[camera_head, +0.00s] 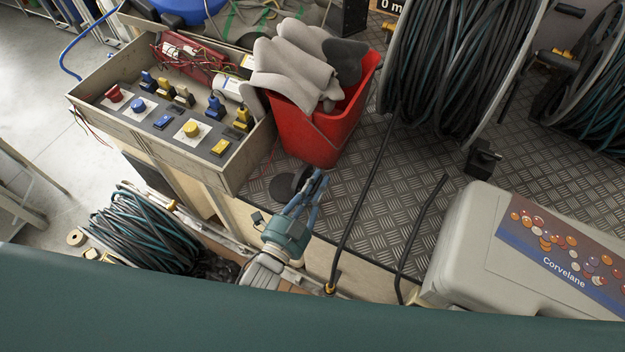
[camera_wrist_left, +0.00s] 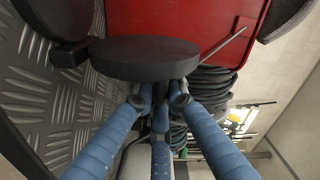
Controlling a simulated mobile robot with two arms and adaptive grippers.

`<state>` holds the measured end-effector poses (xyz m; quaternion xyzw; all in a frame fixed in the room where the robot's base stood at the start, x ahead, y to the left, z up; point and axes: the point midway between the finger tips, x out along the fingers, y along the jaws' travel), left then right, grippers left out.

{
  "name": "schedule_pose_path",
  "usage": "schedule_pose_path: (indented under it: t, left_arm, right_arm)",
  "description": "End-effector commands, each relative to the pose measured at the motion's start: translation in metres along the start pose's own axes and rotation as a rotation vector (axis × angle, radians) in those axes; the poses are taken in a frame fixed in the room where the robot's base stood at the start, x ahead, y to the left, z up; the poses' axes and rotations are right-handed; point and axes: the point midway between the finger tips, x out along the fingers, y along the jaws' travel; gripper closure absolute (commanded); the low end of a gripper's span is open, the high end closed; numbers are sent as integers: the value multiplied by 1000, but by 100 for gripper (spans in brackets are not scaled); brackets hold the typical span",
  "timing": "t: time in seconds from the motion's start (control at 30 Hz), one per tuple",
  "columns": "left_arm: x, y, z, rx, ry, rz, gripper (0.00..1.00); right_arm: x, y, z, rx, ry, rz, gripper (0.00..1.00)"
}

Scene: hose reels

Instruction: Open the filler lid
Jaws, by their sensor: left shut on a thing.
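The filler lid, a dark round disc (camera_head: 287,184), is on the metal tread plate in front of the red bucket. In the left wrist view the lid (camera_wrist_left: 145,58) shows edge-on and large, with a dark block, perhaps its hinge, at its left end. My left gripper (camera_head: 314,183) has blue fingers and a teal body, and reaches up from below to the lid's right side. In the left wrist view its fingertips (camera_wrist_left: 160,98) are closed in on the lid's near edge. What lies beneath the lid is hidden. My right gripper is not in view.
A red bucket (camera_head: 310,135) with grey gloves stands just behind the lid. A switch box (camera_head: 188,140) is at left, a hose reel (camera_head: 450,70) behind right. A dark hose (camera_head: 362,195) runs right of the gripper. A beige case (camera_head: 465,245) is at right.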

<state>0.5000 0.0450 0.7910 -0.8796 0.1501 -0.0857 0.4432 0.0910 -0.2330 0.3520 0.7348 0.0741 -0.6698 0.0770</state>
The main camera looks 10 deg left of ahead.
Motion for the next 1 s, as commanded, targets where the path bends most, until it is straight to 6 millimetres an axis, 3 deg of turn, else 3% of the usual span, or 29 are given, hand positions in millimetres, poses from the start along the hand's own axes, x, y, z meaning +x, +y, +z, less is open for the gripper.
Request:
schedule_pose_path:
  t: [0.67,0.7,0.73,1.0]
  left_arm:
    - [0,5,-3,56,3,2,100]
    - [0,5,-3,56,3,2,80]
    - [0,5,-3,56,2,2,74]
    - [0,5,-2,56,1,2,72]
  right_arm:
    - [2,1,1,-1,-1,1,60]
    - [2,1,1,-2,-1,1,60]
    - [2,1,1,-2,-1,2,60]
    - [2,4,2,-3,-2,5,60]
